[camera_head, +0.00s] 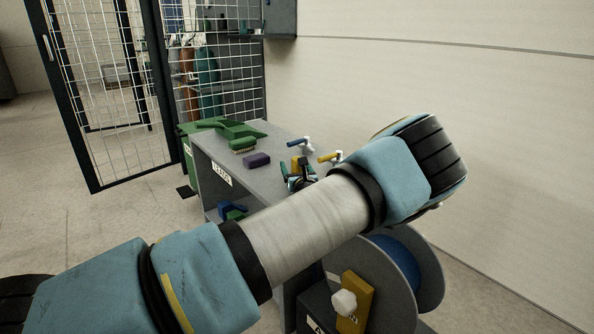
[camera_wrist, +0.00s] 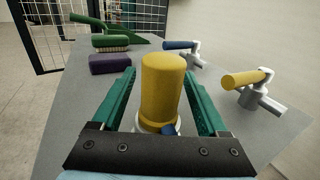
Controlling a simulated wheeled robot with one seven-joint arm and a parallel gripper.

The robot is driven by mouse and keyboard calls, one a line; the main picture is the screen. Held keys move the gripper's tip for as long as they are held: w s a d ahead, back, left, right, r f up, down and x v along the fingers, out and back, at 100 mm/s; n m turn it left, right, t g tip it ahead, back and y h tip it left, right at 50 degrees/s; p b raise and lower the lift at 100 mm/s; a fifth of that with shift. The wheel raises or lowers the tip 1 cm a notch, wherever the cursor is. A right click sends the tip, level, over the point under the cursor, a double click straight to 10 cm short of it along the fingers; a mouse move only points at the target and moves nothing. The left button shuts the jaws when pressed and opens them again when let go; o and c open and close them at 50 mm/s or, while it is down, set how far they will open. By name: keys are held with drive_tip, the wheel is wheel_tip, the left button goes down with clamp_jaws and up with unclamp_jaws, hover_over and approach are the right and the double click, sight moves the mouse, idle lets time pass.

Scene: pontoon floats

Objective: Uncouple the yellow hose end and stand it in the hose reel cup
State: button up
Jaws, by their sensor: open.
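The yellow hose end (camera_wrist: 163,85) stands upright on the grey bench in the wrist view, a thick rounded cylinder. A pale collar and a small blue part show at its foot, partly hidden by my gripper's black palm bar. My gripper (camera_wrist: 159,78) is open, with one green finger on each side of the hose end; I cannot tell if either touches it. In the head view the hose end (camera_head: 296,163) shows small behind my gripper (camera_head: 301,178). The hose reel (camera_head: 405,270), grey discs around a blue drum, is below the bench at the right. I cannot make out its cup.
A blue-handled tap (camera_wrist: 185,47) and a yellow-handled tap (camera_wrist: 250,82) stand on the bench to the right. A purple block (camera_wrist: 110,63), a brush (camera_wrist: 111,43) and a green dustpan (camera_wrist: 110,27) lie at the far left. A wall runs along the right.

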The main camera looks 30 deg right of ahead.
drive_tip(key=shift+c, duration=0.2)
clamp_jaws()
idle(0.3)
